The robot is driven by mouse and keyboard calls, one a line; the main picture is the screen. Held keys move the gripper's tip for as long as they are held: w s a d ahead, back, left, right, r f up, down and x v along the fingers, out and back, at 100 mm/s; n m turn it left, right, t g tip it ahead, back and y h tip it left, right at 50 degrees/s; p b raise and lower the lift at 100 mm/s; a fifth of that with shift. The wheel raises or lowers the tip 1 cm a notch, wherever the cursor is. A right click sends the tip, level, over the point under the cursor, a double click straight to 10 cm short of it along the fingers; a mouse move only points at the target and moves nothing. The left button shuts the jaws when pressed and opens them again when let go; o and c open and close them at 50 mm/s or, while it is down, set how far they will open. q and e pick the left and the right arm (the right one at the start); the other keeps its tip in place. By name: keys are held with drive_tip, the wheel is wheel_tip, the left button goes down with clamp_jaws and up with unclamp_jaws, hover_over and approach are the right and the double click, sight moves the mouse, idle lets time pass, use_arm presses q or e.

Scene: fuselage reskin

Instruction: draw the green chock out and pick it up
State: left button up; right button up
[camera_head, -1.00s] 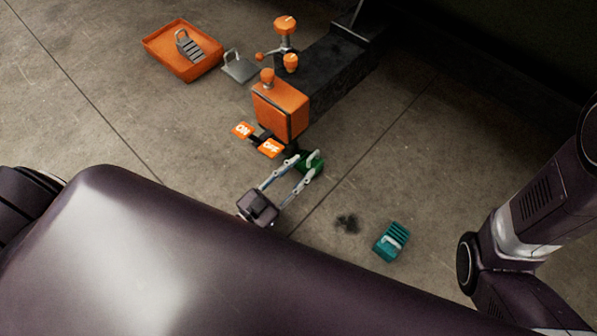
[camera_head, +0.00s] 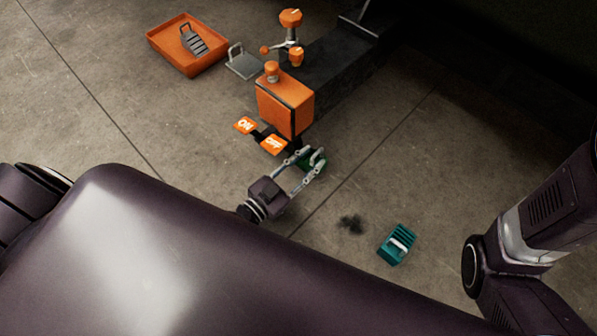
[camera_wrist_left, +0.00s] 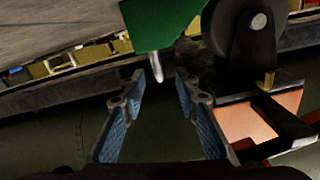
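The green chock (camera_head: 314,162) is on the floor beside the wheeled orange-and-black unit, partly hidden by my left gripper (camera_head: 308,163) in the head view. In the left wrist view the green chock (camera_wrist_left: 160,22) fills the top centre, and its pale handle (camera_wrist_left: 158,66) points down toward the gap between my left fingertips (camera_wrist_left: 161,80). The fingers are spread, with clear space on both sides of the handle. A dark wheel (camera_wrist_left: 248,40) stands just right of the chock. My right gripper is outside the frames; only my right arm shows.
A teal chock (camera_head: 397,244) lies apart on the floor, near a dark stain (camera_head: 351,223). The orange housing (camera_head: 285,103) with ON and OFF pedals (camera_head: 272,145) stands close behind my left gripper. An orange tray (camera_head: 210,62) holds a grey chock (camera_head: 193,42). A grey plate (camera_head: 244,66) lies nearby.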

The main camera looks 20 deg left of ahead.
use_arm(q)
drive_tip(key=shift+b+x, duration=0.35)
drive_tip(key=shift+x, duration=0.85)
drive_tip(key=shift+c, duration=0.4)
clamp_jaws()
